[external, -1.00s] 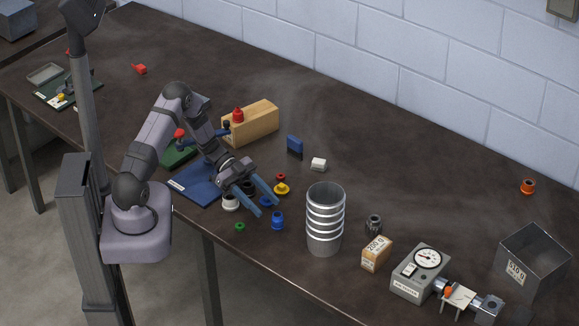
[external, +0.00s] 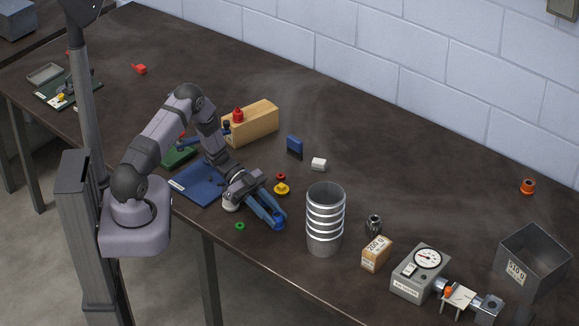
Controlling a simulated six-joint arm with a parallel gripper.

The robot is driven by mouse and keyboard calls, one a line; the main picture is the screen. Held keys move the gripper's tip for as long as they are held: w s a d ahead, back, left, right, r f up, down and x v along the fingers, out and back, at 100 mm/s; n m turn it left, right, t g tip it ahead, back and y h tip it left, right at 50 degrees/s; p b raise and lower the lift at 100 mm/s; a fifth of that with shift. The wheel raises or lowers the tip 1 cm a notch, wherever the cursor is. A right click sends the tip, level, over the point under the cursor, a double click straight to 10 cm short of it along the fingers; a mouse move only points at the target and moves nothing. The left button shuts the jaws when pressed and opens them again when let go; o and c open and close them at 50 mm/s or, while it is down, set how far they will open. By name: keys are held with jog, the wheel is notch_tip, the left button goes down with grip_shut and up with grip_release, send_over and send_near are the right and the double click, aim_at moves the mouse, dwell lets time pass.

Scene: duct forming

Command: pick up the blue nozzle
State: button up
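The blue nozzle (external: 278,221) is on the dark table, at the tips of my gripper (external: 277,223). It is small and mostly hidden by the fingers, which are also blue. My gripper points down and to the right, with its fingertips low at the nozzle. The fingers look close together around it, but I cannot tell whether they press on it.
A ribbed metal cylinder (external: 325,225) stands just right of the gripper. A yellow piece (external: 281,188), a red ring (external: 281,176) and a green ring (external: 240,226) lie nearby. A blue mat (external: 200,186) is to the left. The table beyond the white block (external: 318,164) is clear.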

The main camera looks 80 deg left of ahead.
jog(key=shift+r, duration=0.25)
notch_tip(320, 180, up, 10)
jog(key=b, duration=0.2)
jog(key=shift+f, duration=0.15)
dwell(0.5)
